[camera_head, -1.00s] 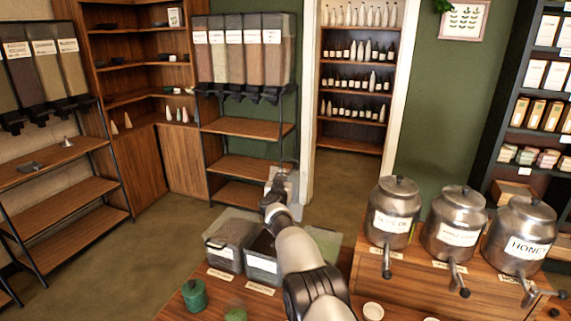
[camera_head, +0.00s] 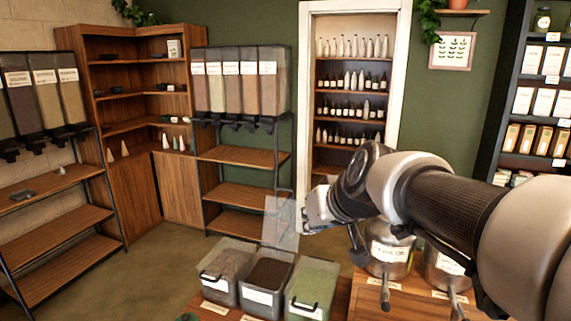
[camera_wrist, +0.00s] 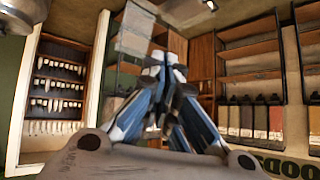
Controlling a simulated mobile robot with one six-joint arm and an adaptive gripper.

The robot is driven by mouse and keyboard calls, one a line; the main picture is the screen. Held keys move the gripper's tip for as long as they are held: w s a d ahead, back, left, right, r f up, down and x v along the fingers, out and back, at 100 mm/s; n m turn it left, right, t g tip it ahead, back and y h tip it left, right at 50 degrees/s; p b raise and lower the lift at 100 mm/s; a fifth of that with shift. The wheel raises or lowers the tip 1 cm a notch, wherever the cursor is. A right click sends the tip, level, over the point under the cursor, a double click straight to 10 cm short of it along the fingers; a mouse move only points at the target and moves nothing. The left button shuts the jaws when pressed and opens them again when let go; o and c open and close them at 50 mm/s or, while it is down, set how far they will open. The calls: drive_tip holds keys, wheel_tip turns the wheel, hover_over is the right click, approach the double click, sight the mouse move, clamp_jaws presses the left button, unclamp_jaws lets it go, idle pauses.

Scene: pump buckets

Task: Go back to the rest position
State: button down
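My gripper (camera_head: 308,212) hangs in the air at the end of my arm, above and behind the three bins and in front of the doorway. In the wrist view its fingers (camera_wrist: 165,66) come together at the tips. A clear, flat panel (camera_head: 280,222) shows right beside the gripper's end; a pale see-through patch (camera_wrist: 130,45) also shows left of the fingertips in the wrist view. I cannot tell whether the fingers hold it.
Shelves (camera_head: 240,157) line the back; the floor (camera_head: 160,265) at left is clear.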

drive_tip(key=s+d+f+g+h, duration=0.1)
drive_tip(key=s+d+f, duration=0.2)
drive_tip(key=s, duration=0.6)
drive_tip(key=s+d+f+m+g+h, duration=0.1)
drive_tip(key=s+d+f+g, duration=0.1)
drive_tip(key=s+f, duration=0.4)
drive_tip(key=s+d+f+m+g+h, duration=0.1)
drive_tip(key=s+d+f, duration=0.3)
drive_tip(key=s, duration=1)
drive_tip(key=shift+f, duration=0.2)
drive_tip(key=shift+w, duration=0.1)
